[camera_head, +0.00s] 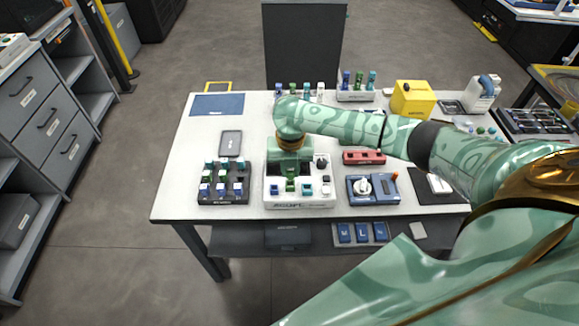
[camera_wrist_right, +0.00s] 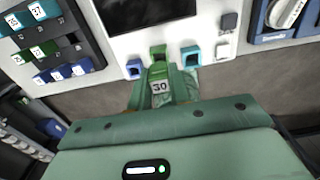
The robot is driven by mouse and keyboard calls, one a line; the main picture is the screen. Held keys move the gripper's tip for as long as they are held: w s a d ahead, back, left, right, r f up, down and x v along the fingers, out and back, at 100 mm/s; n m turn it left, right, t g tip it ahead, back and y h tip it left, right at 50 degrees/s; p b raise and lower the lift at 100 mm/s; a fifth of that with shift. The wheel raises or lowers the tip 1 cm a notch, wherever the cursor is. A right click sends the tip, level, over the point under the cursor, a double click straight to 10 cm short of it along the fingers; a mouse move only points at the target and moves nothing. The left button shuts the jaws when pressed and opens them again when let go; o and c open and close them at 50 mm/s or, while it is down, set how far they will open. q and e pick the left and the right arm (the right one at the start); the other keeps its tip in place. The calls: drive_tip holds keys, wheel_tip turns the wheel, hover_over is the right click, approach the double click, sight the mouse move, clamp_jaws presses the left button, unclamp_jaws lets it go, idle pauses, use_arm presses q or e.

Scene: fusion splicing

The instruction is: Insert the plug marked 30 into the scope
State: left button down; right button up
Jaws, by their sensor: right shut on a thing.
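The plug marked 30 (camera_wrist_right: 160,87) is green with a white label and shows in the right wrist view. My right gripper (camera_wrist_right: 162,78) is shut on it; in the head view this gripper (camera_head: 290,172) points down over the scope. The scope (camera_head: 301,203) is a white box with a dark screen, standing at the table's front edge. In the wrist view a green socket (camera_wrist_right: 158,51) lies just beyond the plug, with a blue socket (camera_wrist_right: 134,68) and a teal socket (camera_wrist_right: 190,56) at its sides. I cannot tell whether the plug touches the green socket. My left gripper is not in view.
A dark rack (camera_head: 223,198) with several blue, green and teal plugs stands left of the scope. A blue device with a white knob (camera_head: 362,187) stands to the right. A red block (camera_head: 364,157) lies behind it. The table's left front corner is bare.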

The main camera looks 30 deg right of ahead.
sight(290, 177)
drive_tip(key=shift+r, duration=0.15)
drive_tip(key=shift+f, duration=0.2)
drive_tip(key=shift+f, duration=0.45)
idle(0.4)
drive_tip(key=shift+r+p, duration=0.1)
drive_tip(key=shift+p, duration=0.2)
drive_tip(key=shift+f+b, duration=0.4)
drive_tip(key=shift+f, duration=0.9)
idle(0.7)
idle(0.8)
